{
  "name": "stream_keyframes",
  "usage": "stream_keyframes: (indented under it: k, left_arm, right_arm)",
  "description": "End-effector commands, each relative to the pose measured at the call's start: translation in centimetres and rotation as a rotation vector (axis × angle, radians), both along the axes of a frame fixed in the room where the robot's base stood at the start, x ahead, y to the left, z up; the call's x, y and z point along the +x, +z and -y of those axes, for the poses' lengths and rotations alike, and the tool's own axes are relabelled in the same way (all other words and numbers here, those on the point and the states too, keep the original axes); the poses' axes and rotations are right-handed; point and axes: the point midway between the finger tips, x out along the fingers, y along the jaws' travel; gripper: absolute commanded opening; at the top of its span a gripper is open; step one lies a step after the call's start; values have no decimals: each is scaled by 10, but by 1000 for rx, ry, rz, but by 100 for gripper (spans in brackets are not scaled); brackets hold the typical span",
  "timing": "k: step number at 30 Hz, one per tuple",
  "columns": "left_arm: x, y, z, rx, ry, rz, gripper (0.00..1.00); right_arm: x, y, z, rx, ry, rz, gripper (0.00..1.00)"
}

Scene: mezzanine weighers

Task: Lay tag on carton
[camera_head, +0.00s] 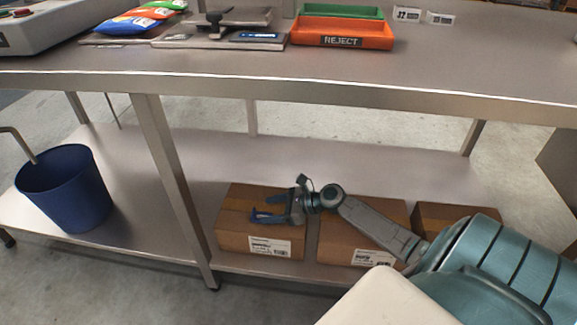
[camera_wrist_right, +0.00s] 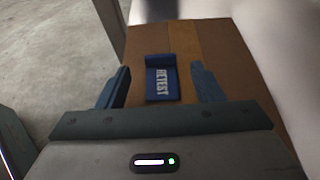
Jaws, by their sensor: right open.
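A blue tag with white letters reading RETEST (camera_wrist_right: 161,82) appears to lie on top of the left brown carton (camera_head: 232,225) on the lower shelf. The carton's top also fills the middle of the right wrist view (camera_wrist_right: 212,48). My right gripper (camera_head: 262,212) is over that carton, and its two blue fingers are open. In the right wrist view the tag lies between the fingers (camera_wrist_right: 161,68), with a gap on both sides. In the head view the fingers mostly hide the tag. My left gripper is not in view.
Two more cartons stand to the right, one in the middle (camera_head: 335,240) and one at the right (camera_head: 440,215). A blue bin (camera_head: 65,190) stands at the left on the lower shelf. A table leg (camera_head: 170,180) rises just left of the cartons. An orange REJECT tray (camera_head: 365,38) is on the tabletop above.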

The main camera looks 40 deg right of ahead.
Motion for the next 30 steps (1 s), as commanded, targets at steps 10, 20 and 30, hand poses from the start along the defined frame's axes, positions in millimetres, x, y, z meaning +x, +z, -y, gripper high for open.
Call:
stream_keyframes:
  k: [10,20,30]
  left_arm:
    - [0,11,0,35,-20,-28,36]
    - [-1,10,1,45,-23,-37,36]
    - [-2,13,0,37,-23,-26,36]
  right_arm:
    - [-44,26,38,-2,0,-1,61]
    - [-51,28,43,1,0,1,61]
    - [-45,30,20,-146,32,135,61]
